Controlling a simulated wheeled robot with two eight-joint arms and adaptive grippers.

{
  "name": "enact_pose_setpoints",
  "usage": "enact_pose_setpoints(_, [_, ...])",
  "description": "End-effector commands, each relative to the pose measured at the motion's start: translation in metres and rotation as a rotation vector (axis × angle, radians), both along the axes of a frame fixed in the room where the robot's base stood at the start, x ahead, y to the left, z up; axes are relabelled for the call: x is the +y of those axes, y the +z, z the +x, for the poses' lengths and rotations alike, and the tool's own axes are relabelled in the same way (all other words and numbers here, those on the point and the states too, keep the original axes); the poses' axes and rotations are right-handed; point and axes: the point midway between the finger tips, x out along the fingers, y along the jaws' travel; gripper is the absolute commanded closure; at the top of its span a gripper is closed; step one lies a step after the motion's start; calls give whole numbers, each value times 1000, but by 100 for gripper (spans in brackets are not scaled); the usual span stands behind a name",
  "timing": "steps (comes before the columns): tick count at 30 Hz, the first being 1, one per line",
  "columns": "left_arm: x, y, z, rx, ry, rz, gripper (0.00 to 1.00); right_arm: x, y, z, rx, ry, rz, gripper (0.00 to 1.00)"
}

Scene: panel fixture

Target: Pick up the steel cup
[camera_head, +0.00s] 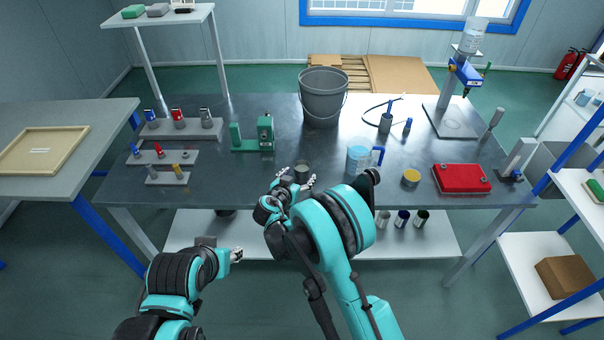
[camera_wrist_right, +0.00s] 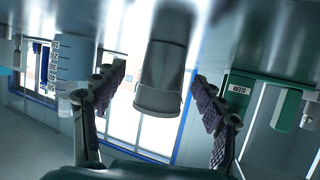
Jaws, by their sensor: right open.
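The steel cup (camera_head: 302,168) is a small dark grey cup on the steel table (camera_head: 255,183), near its front edge in the head view. My right gripper (camera_head: 296,182) is open at the near side of the cup. In the right wrist view, which is upside down, its two fingers (camera_wrist_right: 160,95) are spread with clear space between them. A grey tapered shape shows beyond that gap; I cannot tell cup from bucket there. My left gripper (camera_head: 237,255) is in front of the table, lower left, away from the cup; its jaws are too small to read.
A grey bucket (camera_head: 322,97) stands behind the cup. A measuring jug (camera_head: 357,160) with a blue handle stands to the right, near a yellow-lidded tin (camera_head: 411,177) and a red case (camera_head: 461,178). A green fixture (camera_head: 265,133) and racks of small parts (camera_head: 180,130) stand left.

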Motion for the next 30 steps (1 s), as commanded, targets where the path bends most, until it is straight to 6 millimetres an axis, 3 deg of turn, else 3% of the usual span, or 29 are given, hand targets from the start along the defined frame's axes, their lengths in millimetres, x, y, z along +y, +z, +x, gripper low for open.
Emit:
enact_pose_setpoints(10, [0,-23,0,0,0,0,60,-10,-25,39,1,0,-1,30])
enact_pose_setpoints(17, [0,-22,0,0,0,0,60,-11,-24,43,1,1,0,30])
enact_pose_setpoints(20, [0,-22,0,0,0,0,60,-11,-24,43,1,1,0,51])
enact_pose_setpoints(24, [0,-22,0,0,0,0,60,-11,-24,42,1,1,0,88])
enact_pose_setpoints(30, [0,-22,0,0,0,0,60,-11,-24,42,1,1,0,88])
